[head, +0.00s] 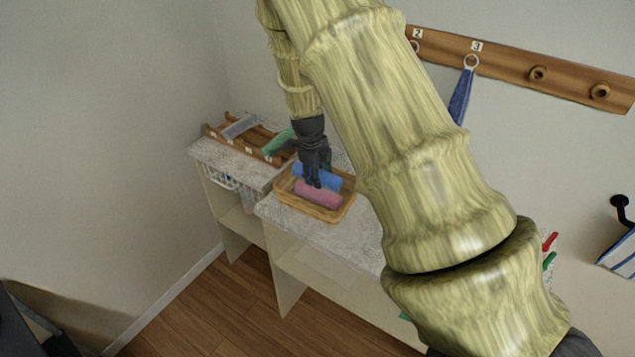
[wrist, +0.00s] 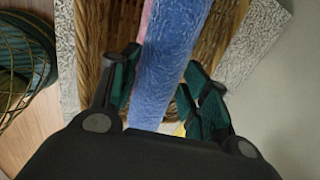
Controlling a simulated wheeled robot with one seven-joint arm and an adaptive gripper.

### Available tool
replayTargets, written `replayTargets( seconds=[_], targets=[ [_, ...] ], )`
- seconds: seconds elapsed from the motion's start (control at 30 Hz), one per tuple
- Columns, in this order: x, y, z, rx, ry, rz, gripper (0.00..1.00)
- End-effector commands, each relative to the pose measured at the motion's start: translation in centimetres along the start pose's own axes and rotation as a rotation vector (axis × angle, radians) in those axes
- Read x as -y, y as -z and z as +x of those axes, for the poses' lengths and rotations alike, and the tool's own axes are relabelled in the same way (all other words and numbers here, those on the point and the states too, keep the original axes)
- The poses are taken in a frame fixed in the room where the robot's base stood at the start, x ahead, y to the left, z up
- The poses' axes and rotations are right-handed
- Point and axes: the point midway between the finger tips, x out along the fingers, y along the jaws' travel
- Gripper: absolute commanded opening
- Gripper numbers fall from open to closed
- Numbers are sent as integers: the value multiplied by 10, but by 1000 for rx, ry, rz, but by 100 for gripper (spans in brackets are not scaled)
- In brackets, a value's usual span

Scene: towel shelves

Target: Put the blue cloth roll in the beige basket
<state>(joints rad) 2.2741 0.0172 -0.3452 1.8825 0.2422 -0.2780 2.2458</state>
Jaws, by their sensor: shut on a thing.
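The blue cloth roll (head: 330,180) is at the beige basket (head: 341,213), beside a pink roll (head: 318,194) that lies in the basket. My gripper (head: 316,181) reaches down over the basket from above. In the wrist view the blue roll (wrist: 172,60) runs between the fingers of my gripper (wrist: 160,90), which is shut on it. The woven basket wall (wrist: 97,40) shows behind the roll. I cannot tell whether the blue roll touches the basket floor.
A wooden rack (head: 215,136) with a green roll (head: 278,143) stands to the left on the counter. A blue cloth (head: 461,95) hangs from the wall peg rail (head: 510,68). The counter (head: 320,237) in front of the basket is clear. My arm hides its right part.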

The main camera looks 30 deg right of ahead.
Motion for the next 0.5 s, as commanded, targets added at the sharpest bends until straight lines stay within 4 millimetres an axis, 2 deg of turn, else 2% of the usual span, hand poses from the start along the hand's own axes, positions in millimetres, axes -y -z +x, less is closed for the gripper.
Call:
replayTargets(
  seconds=[0.03, 0.2, 0.5],
  targets=[
    [-2, 0, 10, 0, -1, 0, 22],
    [-6, 1, 27, 0, -1, 1, 22],
    [-7, 1, 27, 0, 0, 1, 22]
  ],
)
